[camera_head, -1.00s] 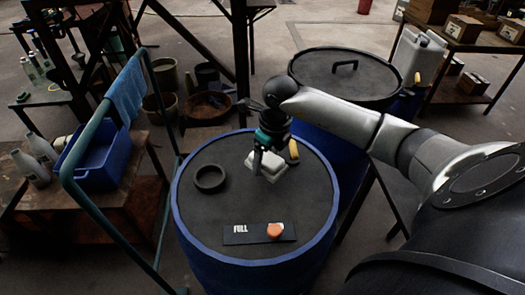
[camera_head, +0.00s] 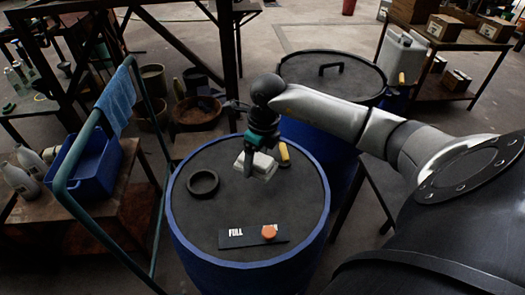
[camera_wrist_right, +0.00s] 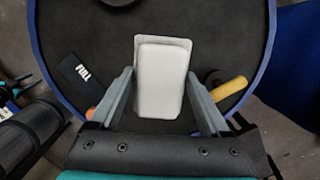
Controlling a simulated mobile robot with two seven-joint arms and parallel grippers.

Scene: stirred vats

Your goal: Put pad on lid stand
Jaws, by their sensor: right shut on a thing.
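The pad (camera_head: 256,165) is a pale grey-white block with rounded edges. My right gripper (camera_head: 250,160) is shut on it and holds it over the dark top of the near blue vat (camera_head: 181,235). In the right wrist view the pad (camera_wrist_right: 160,78) sits between the two fingers of the right gripper (camera_wrist_right: 160,100). A round black lid (camera_head: 345,88) with a bar handle lies at the back right, beyond my right arm. A dark leg shows below it, but I cannot tell for certain which part is the lid stand. My left gripper is not in view.
On the vat top are a black ring (camera_head: 203,183), a "FULL" plate (camera_head: 236,238) with an orange knob (camera_head: 268,232), and a yellow-handled tool (camera_head: 284,154). A teal rail with a blue cloth (camera_head: 117,100) stands left, near a blue bin (camera_head: 95,175). Shelves with boxes stand right.

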